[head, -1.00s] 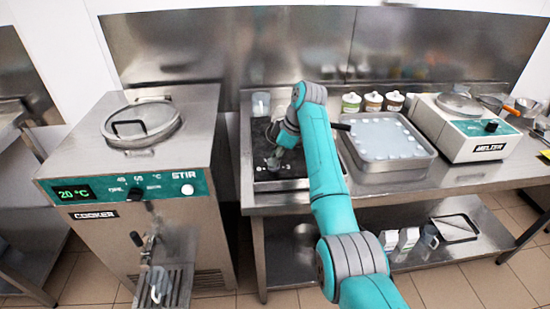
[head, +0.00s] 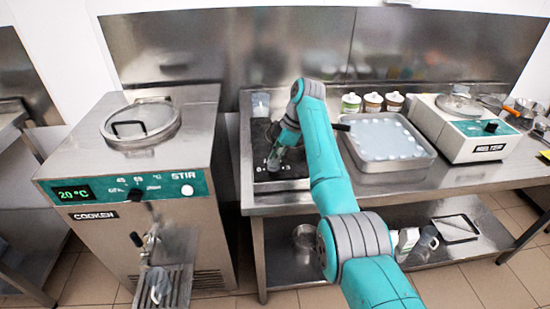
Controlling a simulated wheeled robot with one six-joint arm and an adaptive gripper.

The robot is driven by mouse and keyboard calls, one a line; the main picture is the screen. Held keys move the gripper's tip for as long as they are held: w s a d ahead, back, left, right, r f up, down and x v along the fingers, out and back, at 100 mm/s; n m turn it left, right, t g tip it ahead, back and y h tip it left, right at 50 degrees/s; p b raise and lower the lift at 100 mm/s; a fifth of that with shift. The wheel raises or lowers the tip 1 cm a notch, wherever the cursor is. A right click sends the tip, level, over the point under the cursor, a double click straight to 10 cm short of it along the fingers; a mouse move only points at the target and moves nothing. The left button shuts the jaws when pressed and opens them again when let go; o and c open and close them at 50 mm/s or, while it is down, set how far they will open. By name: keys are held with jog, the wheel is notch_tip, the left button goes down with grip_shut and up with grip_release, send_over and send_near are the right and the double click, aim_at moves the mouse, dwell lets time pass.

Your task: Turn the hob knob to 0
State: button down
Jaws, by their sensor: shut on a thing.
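The hob (head: 300,184) is a black panel set into the left end of the steel counter. Pale marks, among them a 0 and a 3, show along its front edge. My gripper (head: 273,166) points down over the front left part of the hob, at the hob knob. It is shut on the knob, which is mostly hidden behind the fingers, so I cannot read its setting. My teal arm covers the right side of the hob.
A clear container (head: 260,104) stands at the back of the hob. A steel tray (head: 388,163) and several lidded jars (head: 373,102) are to the right, with the melter (head: 470,140) beyond. The cooker (head: 130,190) stands left, across a narrow gap.

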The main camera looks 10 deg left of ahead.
jog(key=c, duration=1.2)
grip_release()
jog(key=shift+o, duration=0.2)
jog(key=v, duration=1.2)
